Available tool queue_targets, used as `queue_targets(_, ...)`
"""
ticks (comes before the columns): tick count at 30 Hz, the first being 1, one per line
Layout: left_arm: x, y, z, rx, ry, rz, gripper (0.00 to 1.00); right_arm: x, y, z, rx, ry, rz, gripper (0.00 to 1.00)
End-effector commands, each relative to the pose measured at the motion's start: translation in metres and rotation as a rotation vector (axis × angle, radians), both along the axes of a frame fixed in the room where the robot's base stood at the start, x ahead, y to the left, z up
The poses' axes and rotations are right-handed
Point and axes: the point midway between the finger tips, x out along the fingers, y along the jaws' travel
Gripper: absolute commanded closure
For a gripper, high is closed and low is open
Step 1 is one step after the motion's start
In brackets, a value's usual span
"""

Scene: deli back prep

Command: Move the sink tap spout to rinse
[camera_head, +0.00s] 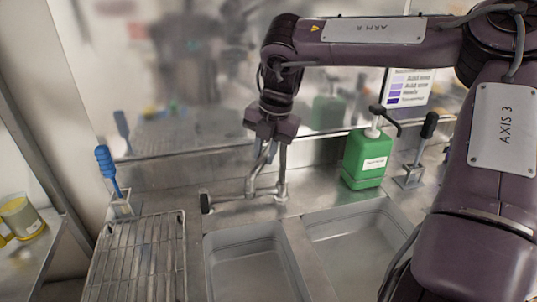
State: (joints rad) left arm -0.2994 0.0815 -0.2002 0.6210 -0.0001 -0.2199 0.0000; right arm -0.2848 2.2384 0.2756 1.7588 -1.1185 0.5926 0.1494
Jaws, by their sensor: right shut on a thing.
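My right arm comes in from the right and hangs down over the tap. My right gripper (270,150) points down and is shut on the tap spout (252,183). The fingers and the spout overlap, so the exact contact is hard to make out. The left basin (250,265) and the right basin (355,240) both look empty. My left gripper is out of view.
A green pump bottle (366,160) stands right of the tap, with a dark-handled tool in a holder (412,176) beyond it. A blue-handled brush (108,170) stands at the left, behind a wire rack (140,260). A reflective steel wall rises behind the deck.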

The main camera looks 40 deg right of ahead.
Motion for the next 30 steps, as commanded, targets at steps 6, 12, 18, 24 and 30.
queue_targets(6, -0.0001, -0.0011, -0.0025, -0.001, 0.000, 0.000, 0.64, 0.0049, 0.0013, 0.0005, 0.000, -0.003, -0.049, 1.00)
queue_targets(12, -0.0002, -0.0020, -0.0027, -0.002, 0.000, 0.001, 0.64, 0.0059, 0.0013, 0.0011, 0.000, -0.003, -0.062, 1.00)
queue_targets(18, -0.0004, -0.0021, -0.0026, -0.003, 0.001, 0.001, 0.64, 0.0059, 0.0011, 0.0012, 0.000, -0.003, -0.063, 1.00)
queue_targets(24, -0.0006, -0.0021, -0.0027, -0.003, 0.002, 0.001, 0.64, 0.0057, 0.0010, 0.0011, 0.000, -0.003, -0.063, 0.65)
queue_targets(30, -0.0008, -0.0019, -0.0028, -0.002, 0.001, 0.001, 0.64, 0.0054, 0.0010, 0.0005, 0.000, -0.001, -0.062, 0.59)
